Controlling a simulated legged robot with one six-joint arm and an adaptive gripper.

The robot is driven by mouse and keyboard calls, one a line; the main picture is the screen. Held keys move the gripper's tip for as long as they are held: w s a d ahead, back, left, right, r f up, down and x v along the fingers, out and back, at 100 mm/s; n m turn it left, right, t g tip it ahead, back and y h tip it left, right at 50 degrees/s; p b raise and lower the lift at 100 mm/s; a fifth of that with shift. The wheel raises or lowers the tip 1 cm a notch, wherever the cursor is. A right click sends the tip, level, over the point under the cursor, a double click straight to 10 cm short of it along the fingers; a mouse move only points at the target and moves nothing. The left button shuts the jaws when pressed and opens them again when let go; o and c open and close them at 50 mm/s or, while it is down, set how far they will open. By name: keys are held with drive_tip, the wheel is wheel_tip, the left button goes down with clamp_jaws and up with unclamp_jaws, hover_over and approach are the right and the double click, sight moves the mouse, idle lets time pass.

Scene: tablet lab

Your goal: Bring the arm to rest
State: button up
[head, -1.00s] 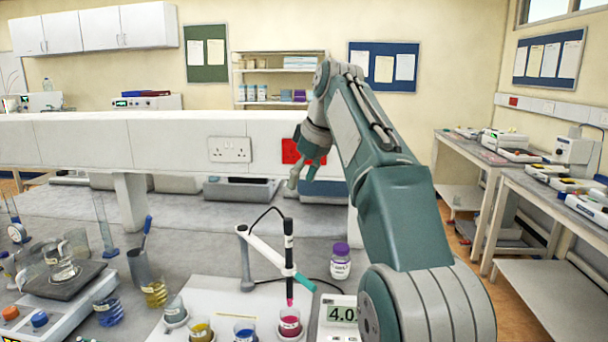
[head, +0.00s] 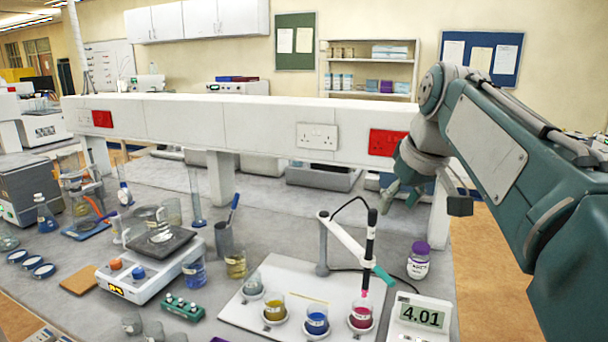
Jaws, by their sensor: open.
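My gripper (head: 428,203) is at the right of the head view, above the back right part of the bench. Its fingers point down and stand apart, with nothing between them. My arm reaches in from the right edge. A purple-capped bottle (head: 419,261) stands on the bench below the gripper, apart from it. The probe (head: 371,236), on its white holder arm (head: 347,239), dips into a beaker of magenta liquid (head: 361,315). The meter (head: 421,316) beside it reads 4.01.
The white tray (head: 250,317) also holds blue and yellow beakers. A balance (head: 150,268), a green rack (head: 183,307) and glassware stand left. A raised white shelf with sockets (head: 260,125) runs behind the bench. The bench behind the probe stand is mostly clear.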

drive_tip(key=s+f+m+t+h, duration=0.1)
drive_tip(key=s+f+m, duration=0.3)
drive_tip(key=s+f, duration=1.7)
drive_tip(key=shift+s+a+h, duration=0.2)
drive_tip(key=shift+a+h, duration=0.1)
drive_tip(key=shift+a, duration=0.1)
idle(0.5)
